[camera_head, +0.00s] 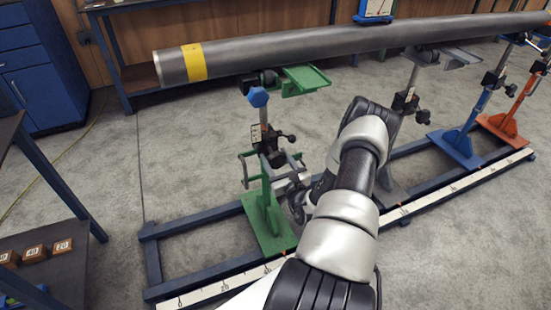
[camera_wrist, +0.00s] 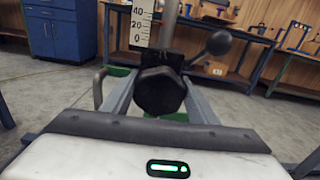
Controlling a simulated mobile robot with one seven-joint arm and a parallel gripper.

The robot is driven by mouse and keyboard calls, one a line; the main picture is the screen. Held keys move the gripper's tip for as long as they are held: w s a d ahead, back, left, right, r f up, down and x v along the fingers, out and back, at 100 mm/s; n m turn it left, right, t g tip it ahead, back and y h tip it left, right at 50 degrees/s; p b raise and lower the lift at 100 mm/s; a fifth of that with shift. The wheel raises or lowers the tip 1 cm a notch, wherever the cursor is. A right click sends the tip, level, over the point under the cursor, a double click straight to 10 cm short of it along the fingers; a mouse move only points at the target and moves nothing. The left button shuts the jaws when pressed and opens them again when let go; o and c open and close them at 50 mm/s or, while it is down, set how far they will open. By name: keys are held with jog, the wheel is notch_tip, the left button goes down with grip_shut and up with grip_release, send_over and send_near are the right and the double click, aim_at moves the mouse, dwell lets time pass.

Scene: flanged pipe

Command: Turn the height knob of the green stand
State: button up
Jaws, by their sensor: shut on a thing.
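The green stand (camera_head: 266,222) rises from the floor rails under the near end of the pipe. Its black height knob (camera_wrist: 160,92) fills the middle of the wrist view, below a white scale (camera_wrist: 142,22). A black ball-ended lever (camera_wrist: 218,43) sticks out to the knob's upper right. My gripper (camera_wrist: 160,100) reaches forward with its grey fingers on both sides of the knob and is shut on it. In the head view, my gripper (camera_head: 275,163) is at the stand's middle, and the knob is mostly hidden by the fingers.
The grey pipe (camera_head: 285,54) with a yellow band runs across the top, resting on several stands. A blue stand (camera_head: 457,146) and an orange stand (camera_head: 503,126) stand to the right. A shelf (camera_head: 45,255) with wooden blocks is at left. Open floor lies between.

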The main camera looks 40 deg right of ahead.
jog(key=shift+m, duration=0.4)
jog(key=m+p, duration=0.1)
jog(key=m, duration=0.1)
jog(key=shift+d+m, duration=0.1)
jog(key=shift+m, duration=0.3)
jog(key=m+p, duration=0.1)
jog(key=m, duration=0.2)
jog(key=shift+m, duration=0.3)
jog(key=m+p, duration=0.1)
jog(key=m, duration=0.5)
jog(key=shift+s+d+f, duration=0.1)
jog(key=shift+f, duration=0.05)
jog(key=m, duration=0.4)
jog(key=shift+f+p, duration=0.1)
jog(key=shift+p, duration=0.25)
jog(key=m, duration=0.4)
jog(key=shift+f+m, duration=0.1)
jog(key=shift+m, duration=0.2)
jog(key=o, duration=1)
